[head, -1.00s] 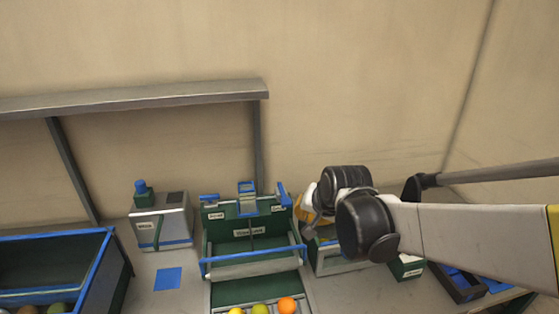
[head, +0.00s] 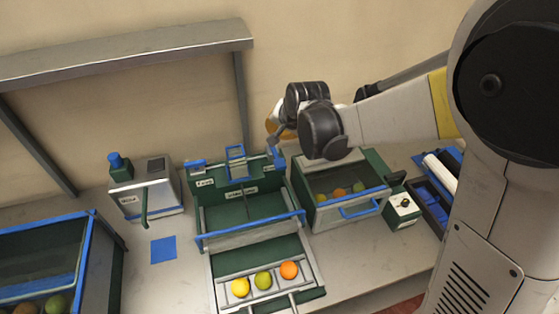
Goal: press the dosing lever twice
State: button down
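A grey dispenser box with a label (head: 158,194) stands left of the centre, with a blue knob (head: 115,160) on top. A thin dark green lever (head: 145,207) hangs at its front; I cannot tell whether this is the dosing lever. My gripper (head: 276,137) is far to the right of it, above the right rear of the green sorting unit (head: 245,203). My dark wrist covers most of the gripper, so its opening cannot be made out. No contact with the dispenser shows.
The sorting unit's tray holds a yellow (head: 240,288), a green (head: 263,280) and an orange fruit (head: 289,270). A lidded case (head: 340,208) with fruit and a small knob box (head: 402,210) stand right. A blue-rimmed bin (head: 90,245) is left. A blue square (head: 163,249) lies on bare bench.

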aim_at(277, 161)
jog(key=shift+f, duration=0.15)
notch_tip(277, 161, down, 8)
jog(key=b, duration=0.6)
jog(key=shift+f, duration=0.25)
jog(key=shift+b, duration=0.3)
dwell(0.7)
jog(key=shift+f+b, duration=0.4)
jog(key=shift+f, duration=0.05)
jog(key=shift+f+b, duration=1.2)
jog(key=shift+f, duration=0.2)
dwell(1.2)
dwell(0.5)
jog(key=shift+r+p, duration=1.25)
jog(key=shift+r, duration=0.6)
jog(key=shift+w, duration=0.1)
jog(key=shift+r+p, duration=1.75)
jog(key=shift+r, duration=0.75)
